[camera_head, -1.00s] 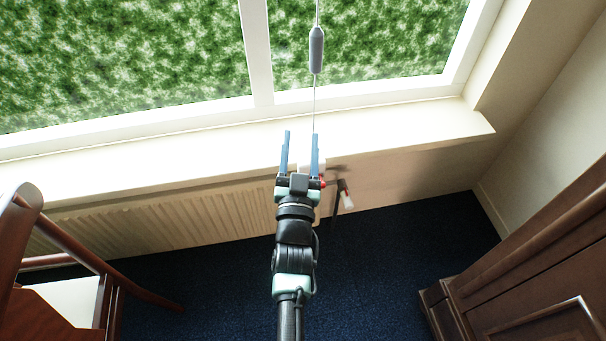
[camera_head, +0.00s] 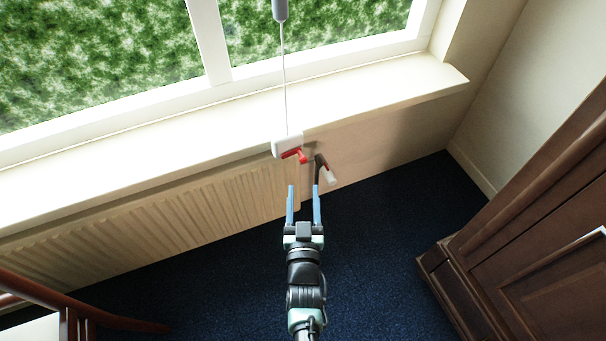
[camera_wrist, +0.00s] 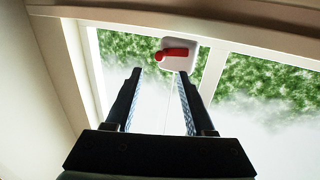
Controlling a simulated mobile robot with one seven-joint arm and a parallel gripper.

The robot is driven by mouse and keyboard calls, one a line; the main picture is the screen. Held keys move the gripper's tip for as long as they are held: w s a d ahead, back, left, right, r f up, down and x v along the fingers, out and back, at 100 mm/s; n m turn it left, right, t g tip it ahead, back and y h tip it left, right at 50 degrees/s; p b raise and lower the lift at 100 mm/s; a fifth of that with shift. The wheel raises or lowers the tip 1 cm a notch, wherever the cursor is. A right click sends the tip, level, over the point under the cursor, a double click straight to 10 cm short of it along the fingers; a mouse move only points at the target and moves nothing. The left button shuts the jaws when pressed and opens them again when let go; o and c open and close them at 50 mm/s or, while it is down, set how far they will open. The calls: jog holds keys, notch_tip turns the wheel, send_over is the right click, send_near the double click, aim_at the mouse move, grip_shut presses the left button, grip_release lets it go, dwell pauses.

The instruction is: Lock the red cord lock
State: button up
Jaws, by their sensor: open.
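The red cord lock (camera_head: 292,155) is a red lever on a white block (camera_head: 284,145) at the front edge of the windowsill. A thin cord (camera_head: 285,90) runs from the block up to a grey weight (camera_head: 280,9). My gripper (camera_head: 303,190) is open and empty, below and in front of the lock, not touching it. In the wrist view the red lever (camera_wrist: 177,52) lies roughly sideways on its white block (camera_wrist: 184,63), beyond my open fingertips (camera_wrist: 168,72).
A radiator valve with a white end (camera_head: 330,177) sits just right of the lock, close to my right finger. The radiator (camera_head: 170,215) is under the windowsill (camera_head: 370,95). A brown wooden cabinet (camera_head: 540,220) stands at right and a wooden chair (camera_head: 70,305) at lower left. Dark carpet between them is clear.

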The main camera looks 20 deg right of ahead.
jog(key=b+x, duration=0.8)
jog(key=b, duration=0.5)
dwell(0.4)
grip_shut()
